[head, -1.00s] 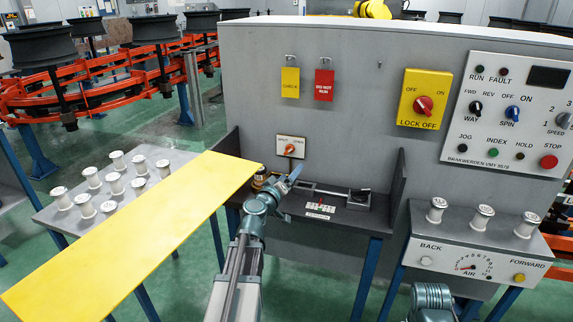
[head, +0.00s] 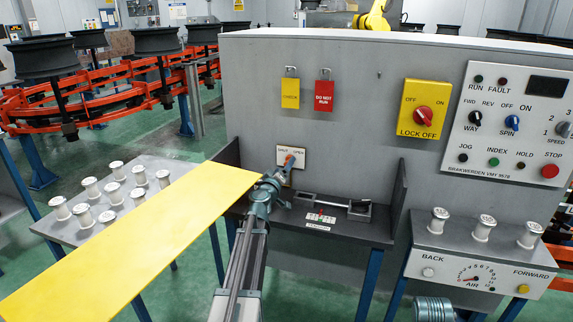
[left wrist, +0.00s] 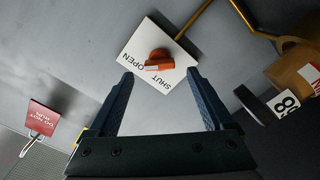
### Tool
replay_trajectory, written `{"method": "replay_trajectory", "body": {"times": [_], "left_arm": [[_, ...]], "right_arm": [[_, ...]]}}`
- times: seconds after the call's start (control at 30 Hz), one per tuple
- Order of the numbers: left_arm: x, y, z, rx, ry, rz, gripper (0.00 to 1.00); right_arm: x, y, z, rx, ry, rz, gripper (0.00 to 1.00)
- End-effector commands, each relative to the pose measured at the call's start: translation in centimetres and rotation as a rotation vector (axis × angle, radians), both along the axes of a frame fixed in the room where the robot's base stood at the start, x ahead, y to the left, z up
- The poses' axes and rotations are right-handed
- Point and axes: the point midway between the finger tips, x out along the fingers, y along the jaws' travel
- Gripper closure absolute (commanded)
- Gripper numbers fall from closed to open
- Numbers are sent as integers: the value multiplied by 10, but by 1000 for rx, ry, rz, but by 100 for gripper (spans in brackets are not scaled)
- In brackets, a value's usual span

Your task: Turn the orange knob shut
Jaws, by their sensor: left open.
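The orange knob (head: 289,158) sits on a white plate (head: 300,153) marked SHUT and OPEN, on the grey panel. In the left wrist view the orange knob (left wrist: 160,59) shows ahead of the fingers, its white-marked end towards the word OPEN on the white plate (left wrist: 172,78). My left gripper (head: 285,171) is in front of the plate and hides part of the knob. In the left wrist view my left gripper (left wrist: 160,80) is open, with nothing between its fingers and the knob beyond the tips. My right gripper does not show clearly.
A small dark shelf (head: 345,226) with a metal fixture (head: 335,205) lies below the knob. A yellow board (head: 130,240) spans the left. A red tag (head: 324,95) and yellow tag (head: 290,94) hang above. The yellow lock-off switch (head: 424,108) is at right.

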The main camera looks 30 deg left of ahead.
Motion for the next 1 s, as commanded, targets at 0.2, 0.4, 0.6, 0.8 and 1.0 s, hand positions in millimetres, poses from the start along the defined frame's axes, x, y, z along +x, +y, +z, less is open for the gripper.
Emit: {"method": "replay_trajectory", "body": {"times": [0.2, 0.4, 0.6, 0.8, 1.0], "left_arm": [[27, 7, 0, 0, 0, 0, 15], [34, 8, 0, 0, 0, 1, 15], [34, 8, 0, 0, 1, 1, 15], [34, 8, 0, 0, 0, 0, 40], [34, 8, 0, 0, 0, 0, 76]], "right_arm": [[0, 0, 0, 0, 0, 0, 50], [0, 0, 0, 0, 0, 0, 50], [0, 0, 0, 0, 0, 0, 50], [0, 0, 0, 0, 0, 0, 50], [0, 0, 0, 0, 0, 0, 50]]}}
